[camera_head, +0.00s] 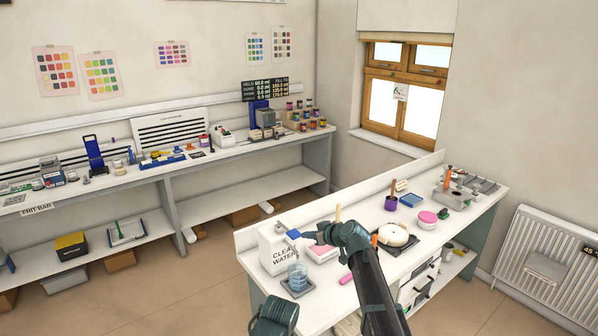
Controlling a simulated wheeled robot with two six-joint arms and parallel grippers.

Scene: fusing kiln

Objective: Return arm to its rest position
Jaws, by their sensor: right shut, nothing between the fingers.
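My right arm reaches up from the bottom of the head view over the near end of the white workbench (347,212). Its gripper (309,235) points left, shut and empty. It shows just to the right of a blue piece by the white clean-water container (273,250); I cannot tell whether they touch. My left gripper is not in view.
A blue-tinted beaker (297,276) stands on a dark tray below the gripper. A pale round piece (396,236) and a pink-lidded tub (427,219) are to the right. A long shelf bench (165,172) lines the back wall. Floor shows at lower left.

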